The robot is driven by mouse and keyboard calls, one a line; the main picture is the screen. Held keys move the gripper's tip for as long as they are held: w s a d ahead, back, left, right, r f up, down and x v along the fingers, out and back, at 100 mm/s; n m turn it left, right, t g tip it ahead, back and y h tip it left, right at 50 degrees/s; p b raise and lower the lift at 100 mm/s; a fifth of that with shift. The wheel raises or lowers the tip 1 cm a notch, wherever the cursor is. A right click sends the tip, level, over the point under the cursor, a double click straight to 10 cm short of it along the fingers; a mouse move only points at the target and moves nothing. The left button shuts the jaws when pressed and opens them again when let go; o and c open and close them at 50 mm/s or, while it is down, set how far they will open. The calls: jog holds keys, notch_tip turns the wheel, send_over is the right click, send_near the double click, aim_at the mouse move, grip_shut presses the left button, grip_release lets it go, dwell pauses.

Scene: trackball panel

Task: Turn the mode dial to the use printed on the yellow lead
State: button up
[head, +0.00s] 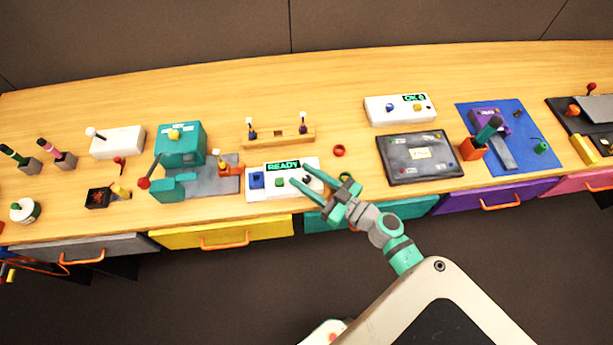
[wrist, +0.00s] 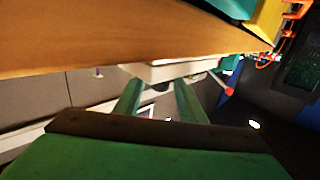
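A white panel (head: 262,195) with a green "READY" display lies near the table's front edge.
A teal machine (head: 181,148) with a yellow knob and small labels stands to the left. A wooden block with two levers (head: 278,138) is behind the panel. Drawers with orange handles line the front.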

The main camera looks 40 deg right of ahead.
jog(key=shift+s, duration=0.1)
grip_shut()
jog(key=shift+m+h, duration=0.3)
jog(key=shift+h, duration=0.2)
jog(key=m+h, duration=0.3)
jog(key=h, duration=0.2)
jog(key=shift+r+m+h, duration=0.1)
jog(key=shift+m+h, duration=0.2)
jog(key=shift+m, duration=0.1)
jog(key=shift+m+h, duration=0.8)
jog(key=shift+h, duration=0.6)
jog(key=shift+m+g+h, duration=0.8)
jog(key=shift+m+h, duration=0.4)
jog(key=shift+h, duration=0.5)
jog(key=shift+d+m+g+h, duration=0.15)
jog(key=shift+m+g+h, duration=0.3)
jog(key=shift+h, duration=0.25)
jog(key=shift+m+g+h, duration=2.05)
jog(key=shift+h, duration=0.25)
jog(key=shift+f+m+g+h, duration=0.1)
jog(key=shift+m+g+h, duration=0.75)
jog(key=shift+g, duration=0.45)
jog(key=shift+f+m+g+h, duration=0.1)
jog(key=shift+m+g+h, duration=0.45)
jog(key=shift+m+g, duration=0.65)
